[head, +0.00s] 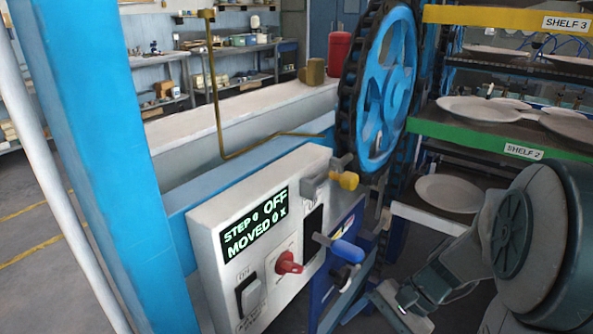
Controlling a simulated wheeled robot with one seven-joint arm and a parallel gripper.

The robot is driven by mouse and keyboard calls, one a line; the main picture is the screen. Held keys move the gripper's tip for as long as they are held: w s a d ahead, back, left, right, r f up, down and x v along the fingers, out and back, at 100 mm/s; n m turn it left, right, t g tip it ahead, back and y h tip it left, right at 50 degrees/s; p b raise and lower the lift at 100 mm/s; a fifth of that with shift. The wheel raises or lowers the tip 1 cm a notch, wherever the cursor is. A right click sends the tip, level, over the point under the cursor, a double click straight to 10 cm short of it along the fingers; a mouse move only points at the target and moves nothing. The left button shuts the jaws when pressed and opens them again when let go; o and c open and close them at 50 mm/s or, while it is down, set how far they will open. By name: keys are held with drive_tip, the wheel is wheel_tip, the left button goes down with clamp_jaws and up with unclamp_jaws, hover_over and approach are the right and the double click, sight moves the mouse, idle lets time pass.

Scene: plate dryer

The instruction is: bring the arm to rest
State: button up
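My arm fills the lower right of the head view. My gripper (400,306) is at the bottom, right of the control box (205,215), low beside the blue-handled lever. Its fingertips are partly cut off by the frame edge, so I cannot tell whether it is open or shut. I see nothing clearly held in it. The box display (254,225) reads "STEP 0 OFF, MOVED 0 x". Below it are a rocker switch (249,295) and a red knob (289,263). A blue-handled lever (346,250) and a yellow-handled lever (348,181) stick out at the box's right.
A blue wheel (388,88) with a dark chain stands behind the box. Racks labelled SHELF 3 (567,24) and SHELF 2 (523,152) hold plates (478,109); a lower plate (449,193) lies close to my arm. A blue post (98,150) stands at left.

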wheel_tip(320, 180, up, 18)
drive_tip(key=s+d+n+t+h+p, duration=0.1)
drive_tip(key=s+n+t+h+p, duration=0.1)
drive_tip(key=n+t+h+p, duration=0.3)
drive_tip(key=n+h+p, duration=0.3)
drive_tip(key=n+p, duration=0.1)
drive_tip(key=shift+s+d+n, duration=0.2)
drive_tip(key=shift+n, duration=0.1)
